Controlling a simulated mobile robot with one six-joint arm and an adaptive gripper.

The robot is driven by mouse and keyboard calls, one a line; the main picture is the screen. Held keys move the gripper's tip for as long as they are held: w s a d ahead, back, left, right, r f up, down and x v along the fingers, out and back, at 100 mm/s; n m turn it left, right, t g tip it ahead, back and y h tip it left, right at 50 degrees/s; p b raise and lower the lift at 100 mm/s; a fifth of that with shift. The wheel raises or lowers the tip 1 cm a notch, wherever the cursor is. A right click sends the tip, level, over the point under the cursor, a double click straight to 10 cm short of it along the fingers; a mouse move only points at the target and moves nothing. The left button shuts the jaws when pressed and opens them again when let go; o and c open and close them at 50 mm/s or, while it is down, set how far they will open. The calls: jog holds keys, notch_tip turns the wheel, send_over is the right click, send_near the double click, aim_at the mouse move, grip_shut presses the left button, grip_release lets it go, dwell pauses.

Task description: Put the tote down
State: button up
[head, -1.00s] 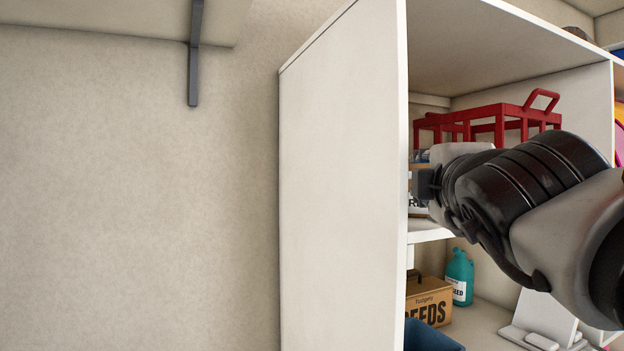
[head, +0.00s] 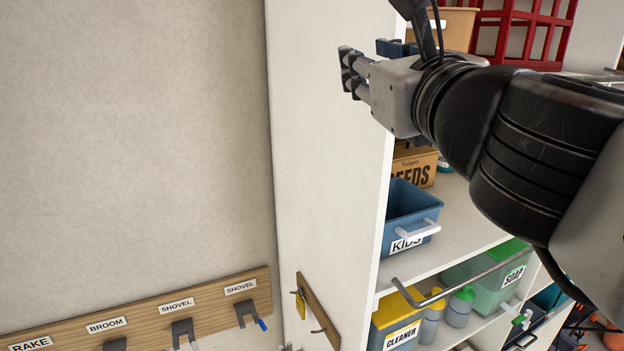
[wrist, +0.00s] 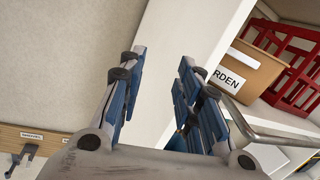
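My gripper (head: 350,72) is beside the front edge of the white shelf's side panel. In the wrist view its blue-padded fingers (wrist: 160,85) stand apart with nothing between them, and only the white panel shows behind. Several totes stand on the shelf. A blue tote labelled KIDS (head: 420,232) sits on a middle shelf, below my gripper. A tan tote (head: 455,28) is on the upper shelf, partly hidden by my arm; in the wrist view a tan tote (wrist: 247,67) has a label ending in RDEN. I cannot tell which tote is meant.
A red crate (head: 505,28) stands beside the upper tan tote. Below are a yellow CLEANER bin (head: 381,322), a green SOAP bin (head: 488,278) and a metal bar handle (head: 425,301). A wooden tool rack (head: 140,309) runs along the left wall. A hook board (head: 318,311) is on the side panel.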

jog(key=s+a+f+n+g+y, duration=0.1)
jog(key=s+a+f+n+g, duration=0.15)
jog(key=f+n, duration=0.5)
jog(key=s+a+f+n+g+y, duration=0.1)
jog(key=s+a+f+n+g, duration=0.15)
jog(key=f+n, duration=0.5)
jog(key=s+a+f+n+g, duration=0.1)
jog(key=s+f+n+g, duration=0.2)
jog(key=f+n, duration=0.4)
jog(key=s+d+f+n+g+h, duration=0.2)
jog(key=s+d+f+n+g, duration=0.1)
jog(key=f, duration=0.5)
jog(key=s+d+f+n+g+h, duration=0.2)
jog(key=s+d+f+n, duration=0.4)
jog(key=s+f, duration=0.3)
jog(key=shift+n+g+h, duration=0.3)
jog(key=shift+n+g, duration=0.3)
jog(key=shift+g, duration=0.1)
jog(key=shift+w, duration=0.1)
